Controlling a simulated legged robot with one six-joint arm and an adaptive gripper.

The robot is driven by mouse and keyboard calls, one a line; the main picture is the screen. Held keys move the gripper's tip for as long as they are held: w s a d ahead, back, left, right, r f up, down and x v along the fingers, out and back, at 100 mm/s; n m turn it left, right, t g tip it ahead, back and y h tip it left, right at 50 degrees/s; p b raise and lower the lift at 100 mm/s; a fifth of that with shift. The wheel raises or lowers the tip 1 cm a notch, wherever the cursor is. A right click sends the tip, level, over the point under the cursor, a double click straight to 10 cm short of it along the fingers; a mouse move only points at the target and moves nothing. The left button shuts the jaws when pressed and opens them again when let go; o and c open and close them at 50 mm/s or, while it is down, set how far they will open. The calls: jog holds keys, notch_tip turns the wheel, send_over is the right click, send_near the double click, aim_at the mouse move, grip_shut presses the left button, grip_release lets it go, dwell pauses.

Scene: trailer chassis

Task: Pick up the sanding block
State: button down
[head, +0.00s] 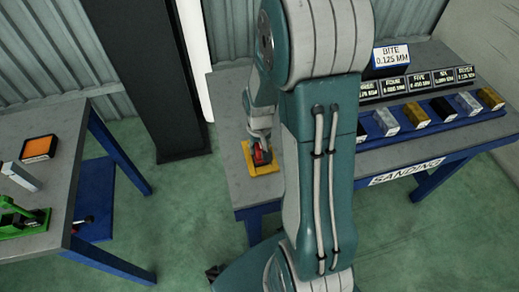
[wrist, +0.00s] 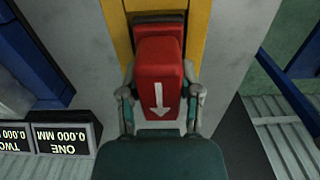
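A red block with a white arrow on its face (wrist: 160,80) is in the middle of the wrist view, on a yellow base (wrist: 198,25). I take it for the sanding block. In the head view the red block (head: 260,157) shows small and partly covered, on the yellow base (head: 265,169) on the grey bench. My gripper (wrist: 160,92) has one finger on each side of the red block, close against its sides. The wrist view does not show whether the fingers press on it. In the head view my gripper (head: 259,140) is directly over the block.
A blue rack (head: 373,128) with several coloured blocks and grit labels stands on the bench (head: 228,100) at right, partly behind my arm. At left another bench (head: 62,150) holds an orange pad (head: 38,148) and a green tool (head: 20,218). A dark post (head: 150,75) stands between the benches.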

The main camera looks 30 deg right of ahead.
jog(key=shift+r, duration=0.1)
jog(key=shift+r, duration=0.3)
notch_tip(320, 180, up, 2)
jog(key=shift+r, duration=0.25)
jog(key=s+d+r, duration=0.3)
jog(key=s+r, duration=0.6)
jog(key=s, duration=0.4)
jog(key=shift+s+d+r, duration=0.15)
jog(key=shift+s+r, duration=0.2)
